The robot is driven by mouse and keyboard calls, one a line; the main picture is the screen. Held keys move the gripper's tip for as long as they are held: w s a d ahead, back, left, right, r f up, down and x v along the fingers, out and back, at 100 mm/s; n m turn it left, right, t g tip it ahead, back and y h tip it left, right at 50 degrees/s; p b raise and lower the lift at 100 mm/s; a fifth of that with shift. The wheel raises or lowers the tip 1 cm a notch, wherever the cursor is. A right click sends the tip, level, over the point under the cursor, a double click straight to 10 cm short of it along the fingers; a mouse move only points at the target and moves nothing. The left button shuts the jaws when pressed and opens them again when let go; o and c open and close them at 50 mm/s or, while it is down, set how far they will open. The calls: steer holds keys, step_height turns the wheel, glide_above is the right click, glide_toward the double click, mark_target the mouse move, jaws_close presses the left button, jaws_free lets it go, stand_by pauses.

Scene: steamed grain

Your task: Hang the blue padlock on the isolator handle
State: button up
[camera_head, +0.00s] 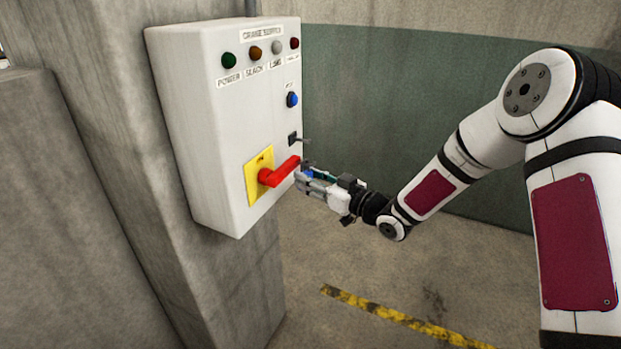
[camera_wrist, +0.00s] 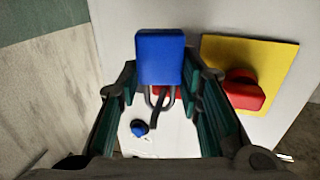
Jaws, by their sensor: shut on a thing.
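The blue padlock (camera_wrist: 160,58) is held between the fingers of my gripper (camera_wrist: 162,85), with its grey shackle (camera_wrist: 149,98) showing below the body in the wrist view. In the head view my gripper (camera_head: 304,180) is close to the free end of the red isolator handle (camera_head: 281,172), and only a little blue of the padlock (camera_head: 309,174) shows. The handle's red hub (camera_wrist: 243,90) sits on a yellow plate (camera_wrist: 278,62) to the right of the padlock in the wrist view. Some red shows behind the shackle; I cannot tell whether the shackle is around the handle.
The white control box (camera_head: 215,150) is mounted on a concrete pillar (camera_head: 115,150). A small black switch (camera_head: 292,139) and a blue button (camera_head: 292,99) are above the handle. Lamps line the top. Open floor (camera_head: 330,250) lies below my gripper, with a yellow-black stripe (camera_head: 390,313).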

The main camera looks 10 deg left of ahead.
steer(key=o, duration=1.3)
steer(key=shift+c, duration=0.2)
steer(key=v, duration=1.2)
steer(key=s+d+r+m+h, duration=0.3)
steer(key=d+r+h, duration=0.3)
steer(key=d+h, duration=0.15)
steer(key=s+d+r+m+h, duration=0.35)
steer(key=d+r+h, duration=0.3)
steer(key=d, duration=0.25)
steer(key=s+r+m+g, duration=0.1)
steer(key=s+m+g, duration=0.3)
steer(key=s, duration=2.2)
steer(key=shift+r+g+h, duration=0.35)
steer(key=shift+g+h, duration=0.05)
steer(key=shift+g, duration=0.3)
